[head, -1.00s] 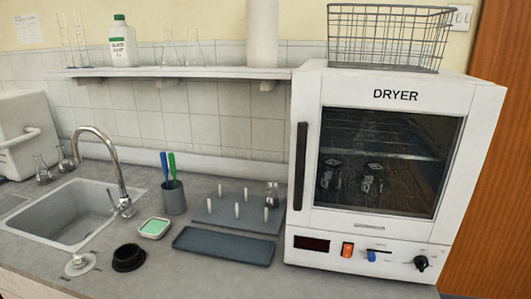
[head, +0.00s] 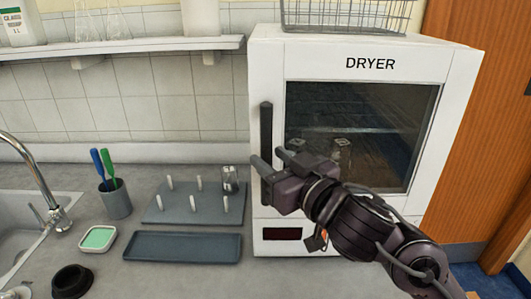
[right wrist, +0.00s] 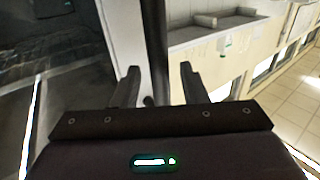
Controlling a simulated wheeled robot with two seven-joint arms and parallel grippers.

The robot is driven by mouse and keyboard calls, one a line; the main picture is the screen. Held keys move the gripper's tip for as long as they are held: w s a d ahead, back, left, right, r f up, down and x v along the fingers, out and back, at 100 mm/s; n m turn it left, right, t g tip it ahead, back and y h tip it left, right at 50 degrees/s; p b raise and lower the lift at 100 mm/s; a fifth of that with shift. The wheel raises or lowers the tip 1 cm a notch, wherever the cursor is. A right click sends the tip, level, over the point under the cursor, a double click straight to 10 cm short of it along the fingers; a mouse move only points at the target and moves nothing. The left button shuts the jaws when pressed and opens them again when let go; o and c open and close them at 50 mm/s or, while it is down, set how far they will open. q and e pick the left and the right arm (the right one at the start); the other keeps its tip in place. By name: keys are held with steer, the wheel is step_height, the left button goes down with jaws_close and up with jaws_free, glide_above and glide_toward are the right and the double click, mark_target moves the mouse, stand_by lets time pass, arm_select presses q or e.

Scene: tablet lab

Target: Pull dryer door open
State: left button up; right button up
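The white dryer (head: 370,64) stands at the right of the counter in the head view, and its glass door (head: 365,125) looks shut. The dark vertical door handle (head: 266,125) is on the door's left side. My right gripper (head: 268,158) is open at the handle's lower part, fingers pointing toward it. In the right wrist view, the dark handle bar (right wrist: 155,45) shows between the two spread fingers (right wrist: 159,82), with gaps on both sides. Whether the fingers reach fully around it is unclear. My left gripper is not in view.
A pegboard (head: 185,211) with a small glass on it and a dark tray (head: 182,247) lie left of the dryer. A cup with brushes (head: 116,200), a sponge dish (head: 98,239) and the sink (head: 30,220) are further left. A wire basket (head: 345,14) sits on the dryer.

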steer(key=shift+x, duration=0.75)
steer(key=shift+w+a, duration=0.2)
steer(key=shift+w, duration=0.25)
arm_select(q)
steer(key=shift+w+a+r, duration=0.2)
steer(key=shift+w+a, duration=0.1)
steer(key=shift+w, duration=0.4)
arm_select(e)
jaws_close()
